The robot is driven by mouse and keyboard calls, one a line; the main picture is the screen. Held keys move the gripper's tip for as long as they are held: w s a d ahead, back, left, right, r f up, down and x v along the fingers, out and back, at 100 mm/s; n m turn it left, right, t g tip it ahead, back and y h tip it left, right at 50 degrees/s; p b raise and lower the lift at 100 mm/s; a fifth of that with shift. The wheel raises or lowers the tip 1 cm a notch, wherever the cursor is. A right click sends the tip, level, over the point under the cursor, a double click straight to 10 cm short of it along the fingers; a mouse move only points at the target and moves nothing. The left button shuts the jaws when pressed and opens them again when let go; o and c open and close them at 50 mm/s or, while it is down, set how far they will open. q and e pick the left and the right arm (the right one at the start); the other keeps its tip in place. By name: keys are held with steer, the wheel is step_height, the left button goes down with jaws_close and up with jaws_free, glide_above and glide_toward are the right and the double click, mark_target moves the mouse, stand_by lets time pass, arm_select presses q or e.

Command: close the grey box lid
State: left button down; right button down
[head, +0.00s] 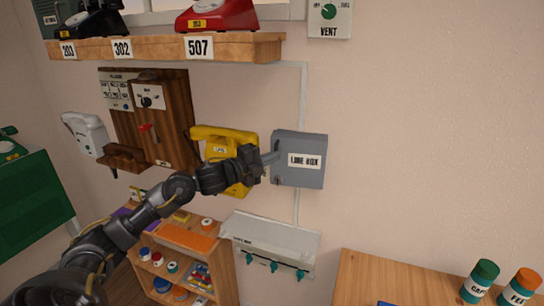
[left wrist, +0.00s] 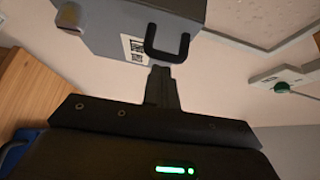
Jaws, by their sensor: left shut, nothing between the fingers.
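The grey box (head: 313,174), labelled "LINE BOX", is mounted on the wall right of the yellow phone. Its labelled lid faces out over the box in the head view; I cannot tell whether it sits fully flush. My left gripper (head: 271,158) is at the box's left edge, its fingers shut and empty. In the left wrist view the grey box (left wrist: 100,30) fills the upper left, with a dark handle (left wrist: 167,54) close above the shut left fingers (left wrist: 162,78). I cannot tell whether they touch. My right gripper is out of view.
The yellow wall phone (head: 215,150) is just behind my left wrist. A white panel with green hooks (head: 270,243) is below the box, and a wooden shelf (head: 160,48) above. Bare wall lies to the right. A table (head: 390,285) with jars stands at lower right.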

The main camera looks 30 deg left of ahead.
mark_target(280, 148)
arm_select(q)
steer(key=w+a, duration=0.1)
steer(key=w+a+b, duration=0.1)
steer(key=a, duration=0.1)
steer(key=shift+a, duration=0.15)
steer(key=shift+r, duration=0.2)
